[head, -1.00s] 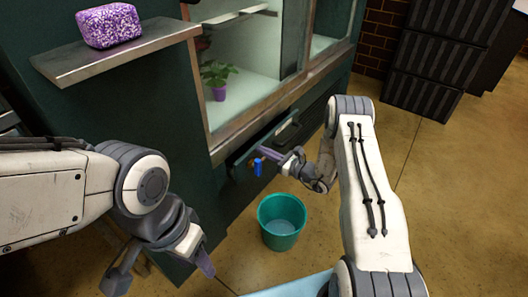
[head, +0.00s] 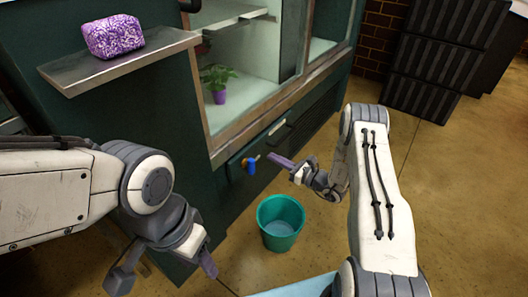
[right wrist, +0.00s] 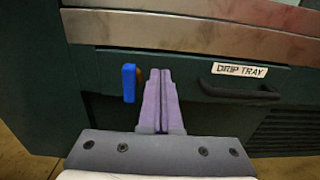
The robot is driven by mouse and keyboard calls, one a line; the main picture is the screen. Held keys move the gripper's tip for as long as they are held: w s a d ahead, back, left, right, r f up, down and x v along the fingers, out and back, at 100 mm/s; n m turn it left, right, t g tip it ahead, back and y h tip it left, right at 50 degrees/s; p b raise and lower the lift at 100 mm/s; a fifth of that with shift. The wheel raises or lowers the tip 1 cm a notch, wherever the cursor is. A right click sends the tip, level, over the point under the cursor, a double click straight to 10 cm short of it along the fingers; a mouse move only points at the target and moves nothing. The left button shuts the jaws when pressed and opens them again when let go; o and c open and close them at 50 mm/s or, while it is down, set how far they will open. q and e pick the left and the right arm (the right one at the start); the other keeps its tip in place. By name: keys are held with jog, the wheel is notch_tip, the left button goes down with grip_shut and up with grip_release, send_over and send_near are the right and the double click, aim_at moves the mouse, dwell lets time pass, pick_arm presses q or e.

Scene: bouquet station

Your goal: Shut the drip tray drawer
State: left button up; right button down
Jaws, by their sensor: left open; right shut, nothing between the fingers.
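The drip tray drawer (right wrist: 196,112) has a dark green front, a black bar handle (right wrist: 238,93) and a white "DRIP TRAY" label (right wrist: 240,70). In the right wrist view its front looks about flush under the steel edge of the cabinet; no open gap shows. It also shows low on the cabinet in the head view (head: 264,144). My right gripper (head: 270,159) is shut and empty, pointing at the drawer front from a short distance, left of the handle; its purple fingers fill the wrist view's middle (right wrist: 161,75). My left gripper (head: 163,272) is open and empty, away from the drawer.
A blue tap lever (right wrist: 129,82) sticks out left of my right fingers. A teal bucket (head: 280,222) stands on the floor below the drawer. A steel shelf (head: 120,66) with a purple patterned block (head: 113,36) juts out at upper left. Black crates (head: 432,60) stand at right.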

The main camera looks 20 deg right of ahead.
jog(key=a+p+v, duration=0.1)
jog(key=p+v, duration=0.1)
jog(key=v, duration=0.4)
jog(key=b, duration=0.6)
send_near(249, 149)
jog(key=x, duration=0.5)
jog(key=shift+w+f, duration=0.25)
jog(key=shift+w+a+r, duration=0.15)
jog(key=shift+w+a, duration=0.35)
jog(key=shift+w, duration=0.05)
jog(key=shift+b+x, duration=0.35)
jog(key=shift+x, duration=0.65)
jog(key=shift+w+a+r, duration=0.1)
jog(key=shift+w, duration=0.15)
